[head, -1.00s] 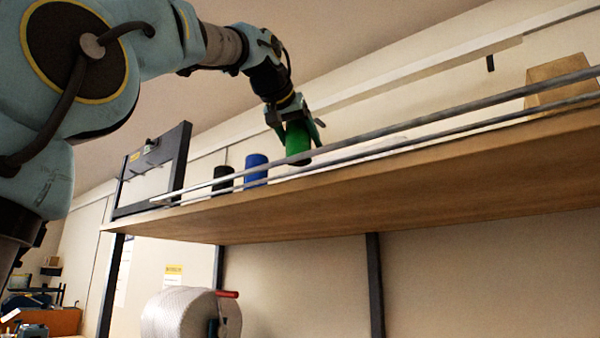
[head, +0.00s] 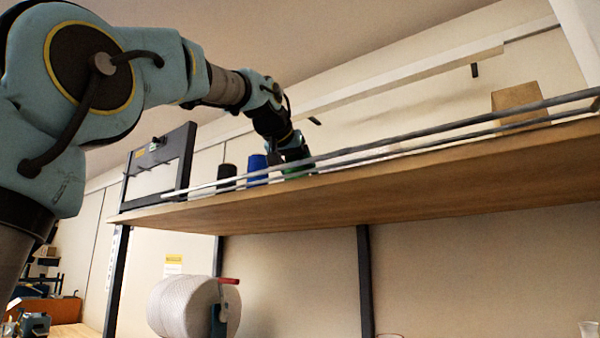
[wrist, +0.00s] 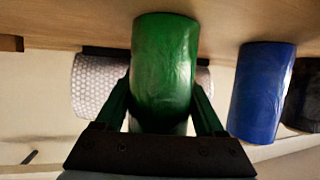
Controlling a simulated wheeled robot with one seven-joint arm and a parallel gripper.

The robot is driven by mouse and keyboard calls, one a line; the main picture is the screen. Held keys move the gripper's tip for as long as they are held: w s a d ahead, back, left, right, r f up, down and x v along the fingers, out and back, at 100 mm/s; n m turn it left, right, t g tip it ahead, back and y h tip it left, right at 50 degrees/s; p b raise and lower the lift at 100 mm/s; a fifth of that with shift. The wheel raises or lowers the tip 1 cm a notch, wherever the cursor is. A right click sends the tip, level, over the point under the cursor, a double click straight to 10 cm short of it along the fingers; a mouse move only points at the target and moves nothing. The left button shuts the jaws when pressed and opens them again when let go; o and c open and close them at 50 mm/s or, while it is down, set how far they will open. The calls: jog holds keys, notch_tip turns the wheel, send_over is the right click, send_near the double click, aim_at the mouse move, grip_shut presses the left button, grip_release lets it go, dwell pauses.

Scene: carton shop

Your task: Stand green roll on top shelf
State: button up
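The green roll (wrist: 165,65) is upright between the two fingers of my gripper (wrist: 162,95), which press against its sides in the wrist view. In the head view the green roll (head: 295,171) is low at the top shelf (head: 400,190), mostly hidden behind the front rails and my gripper (head: 291,153). Its base is at or very near the board; I cannot tell if it touches. The blue roll (head: 257,167) stands just left of it in the head view. It also shows in the wrist view (wrist: 262,92), apart from the green roll.
A black roll (head: 227,175) stands left of the blue one. Two front rails (head: 400,146) run along the shelf edge. A cardboard box (head: 516,103) sits at the far right. A pale bubble-patterned roll (wrist: 95,85) shows behind the green roll in the wrist view.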

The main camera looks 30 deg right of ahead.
jog(key=o, duration=0.4)
jog(key=shift+o, duration=0.2)
jog(key=shift+r, duration=0.15)
jog(key=b+v, duration=0.4)
jog(key=v, duration=0.8)
